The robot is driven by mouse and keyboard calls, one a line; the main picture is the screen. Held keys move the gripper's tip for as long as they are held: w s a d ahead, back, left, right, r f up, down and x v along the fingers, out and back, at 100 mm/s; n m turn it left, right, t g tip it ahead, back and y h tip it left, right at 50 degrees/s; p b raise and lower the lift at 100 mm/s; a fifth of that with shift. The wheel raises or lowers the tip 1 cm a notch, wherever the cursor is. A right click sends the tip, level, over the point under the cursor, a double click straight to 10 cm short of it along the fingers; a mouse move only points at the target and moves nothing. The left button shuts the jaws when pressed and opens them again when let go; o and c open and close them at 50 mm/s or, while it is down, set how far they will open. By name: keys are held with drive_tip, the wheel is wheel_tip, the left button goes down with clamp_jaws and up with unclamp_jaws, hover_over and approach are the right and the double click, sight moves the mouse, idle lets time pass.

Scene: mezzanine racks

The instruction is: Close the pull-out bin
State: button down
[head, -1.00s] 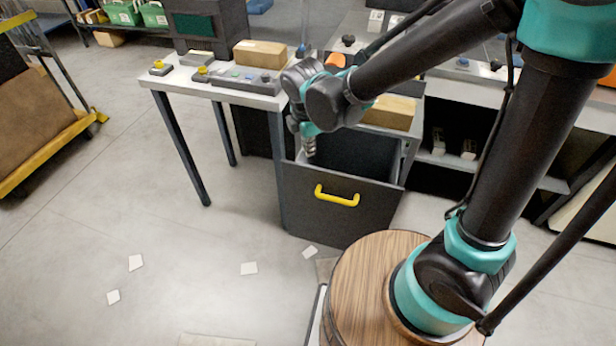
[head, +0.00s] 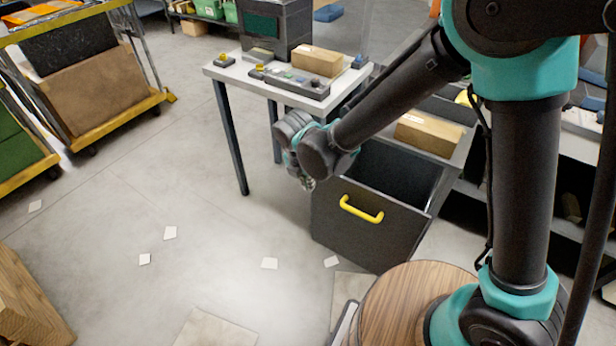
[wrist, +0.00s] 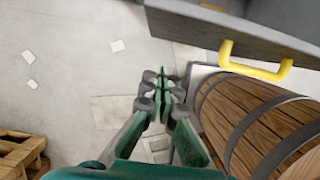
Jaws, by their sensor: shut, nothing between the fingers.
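The pull-out bin (head: 368,222) is a dark grey box with a yellow handle (head: 361,209) on its front. It stands pulled out, with its open inside showing from above. In the wrist view the bin's front panel (wrist: 240,32) and yellow handle (wrist: 254,66) are at the upper right. My gripper (wrist: 165,82) is shut and empty, to the left of the handle and apart from it. In the head view my gripper (head: 308,184) is beside the left edge of the bin front; the wrist partly hides its fingers.
A light table (head: 236,80) with a cardboard box (head: 316,61) and control boxes stands behind on the left. Another box (head: 428,134) lies on the counter by the bin. A barrel (wrist: 255,115) is close to my gripper. Open floor (head: 200,220) lies to the left.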

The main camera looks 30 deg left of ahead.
drive_tip(key=w+f, duration=0.3)
drive_tip(key=w, duration=0.2)
drive_tip(key=shift+d+f, duration=0.2)
drive_tip(key=shift+f, duration=0.05)
